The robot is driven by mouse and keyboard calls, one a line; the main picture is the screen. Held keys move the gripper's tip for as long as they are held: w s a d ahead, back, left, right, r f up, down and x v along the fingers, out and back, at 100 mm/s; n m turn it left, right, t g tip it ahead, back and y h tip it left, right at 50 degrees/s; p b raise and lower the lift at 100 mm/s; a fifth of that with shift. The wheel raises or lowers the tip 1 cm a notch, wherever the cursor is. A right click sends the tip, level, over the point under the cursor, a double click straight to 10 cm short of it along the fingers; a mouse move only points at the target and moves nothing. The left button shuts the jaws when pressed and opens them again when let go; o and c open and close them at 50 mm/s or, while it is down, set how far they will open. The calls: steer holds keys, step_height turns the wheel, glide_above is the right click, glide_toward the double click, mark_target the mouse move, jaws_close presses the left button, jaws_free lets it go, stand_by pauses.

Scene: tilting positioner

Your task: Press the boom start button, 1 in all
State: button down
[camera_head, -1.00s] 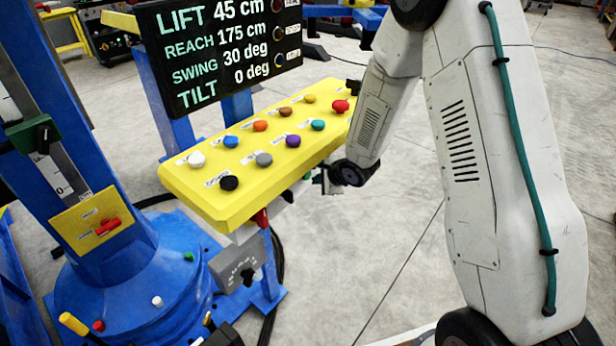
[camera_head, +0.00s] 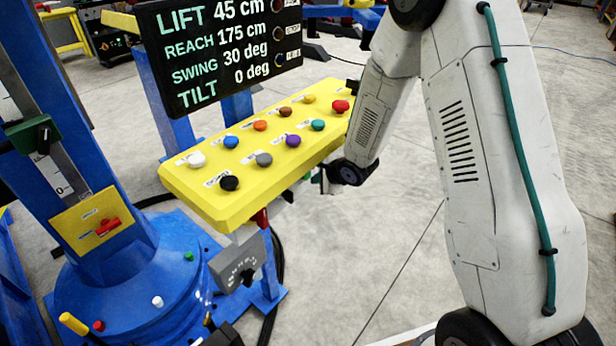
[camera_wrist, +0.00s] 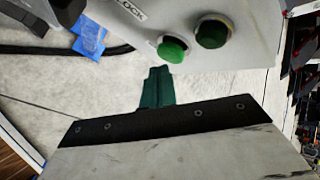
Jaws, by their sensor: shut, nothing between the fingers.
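My gripper (camera_wrist: 159,75) is shut and empty in the wrist view, its dark green fingers pointing at a pale grey box (camera_wrist: 240,52). A bright green round button (camera_wrist: 172,49) on that box is just beyond the fingertips, and I cannot tell whether they touch. A darker green round button (camera_wrist: 212,32) sits right of it. A label on the box reads partly "OCK". No label reading boom start is legible, so I cannot tell which button it is. In the head view my gripper (camera_head: 322,182) is small and partly hidden by my wrist, beside the yellow panel.
The yellow panel (camera_head: 205,200) carries several coloured knobs, including a black one (camera_head: 229,183) and a red one (camera_head: 341,106). A black display (camera_head: 215,50) stands behind it, reading lift, reach, swing and tilt. A blue column base (camera_head: 140,285) is at left.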

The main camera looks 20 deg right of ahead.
steer(key=shift+w+a, duration=0.35)
steer(key=shift+w, duration=0.2)
stand_by(0.7)
steer(key=shift+s+d, duration=0.1)
steer(key=shift+s, duration=0.05)
steer(key=shift+s+d, duration=0.4)
steer(key=shift+s, duration=0.15)
steer(key=s+d, duration=0.1)
steer(key=s, duration=0.1)
steer(key=s+d, duration=0.2)
stand_by(0.6)
stand_by(0.7)
